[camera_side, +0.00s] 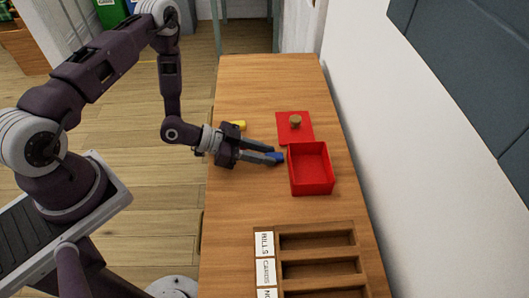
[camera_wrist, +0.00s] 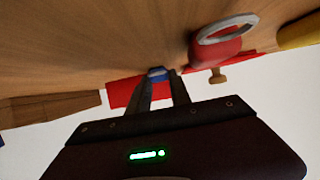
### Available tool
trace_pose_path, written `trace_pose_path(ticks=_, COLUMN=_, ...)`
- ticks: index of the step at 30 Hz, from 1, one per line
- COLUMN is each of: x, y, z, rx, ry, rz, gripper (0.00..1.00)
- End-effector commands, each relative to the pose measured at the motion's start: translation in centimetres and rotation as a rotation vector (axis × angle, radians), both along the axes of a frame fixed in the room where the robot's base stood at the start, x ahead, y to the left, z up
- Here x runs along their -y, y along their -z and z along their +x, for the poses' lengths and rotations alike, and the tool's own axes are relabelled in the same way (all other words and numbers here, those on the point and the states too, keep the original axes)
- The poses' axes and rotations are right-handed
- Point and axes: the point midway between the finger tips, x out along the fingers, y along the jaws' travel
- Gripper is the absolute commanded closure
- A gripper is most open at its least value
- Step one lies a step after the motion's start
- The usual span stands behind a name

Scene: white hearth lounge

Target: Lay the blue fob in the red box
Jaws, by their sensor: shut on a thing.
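My gripper (camera_side: 274,154) is shut on the blue fob (camera_side: 278,157), which sits between the fingertips just left of the red box (camera_side: 312,188). In the wrist view the blue fob (camera_wrist: 157,71) shows small between the fingertips, mostly covered by them. The red box is open at the top and looks empty inside. In the wrist view part of the red box (camera_wrist: 121,93) shows behind and left of the fingers. I cannot tell how high the fob is above the table.
A red lid (camera_side: 290,120) with a wooden knob (camera_side: 295,121) lies behind the box. A yellow thing (camera_side: 239,125) is beyond my gripper. A red ringed fob (camera_wrist: 218,50) shows in the wrist view. A labelled wooden tray (camera_side: 290,253) stands at the front. A wall runs along the right.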

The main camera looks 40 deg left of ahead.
Motion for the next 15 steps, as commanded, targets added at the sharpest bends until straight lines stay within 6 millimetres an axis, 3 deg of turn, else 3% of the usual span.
trace_pose_path(ticks=4, x=0.00, y=0.29, z=0.00, rx=-0.001, ry=0.000, rz=-0.001, gripper=1.00)
trace_pose_path(ticks=5, x=0.00, y=0.25, z=0.00, rx=-0.001, ry=0.000, rz=-0.001, gripper=0.70)
trace_pose_path(ticks=7, x=-0.01, y=0.23, z=0.01, rx=-0.001, ry=0.000, rz=-0.001, gripper=0.56)
trace_pose_path(ticks=15, x=-0.01, y=0.20, z=0.02, rx=-0.001, ry=0.000, rz=-0.001, gripper=0.54)
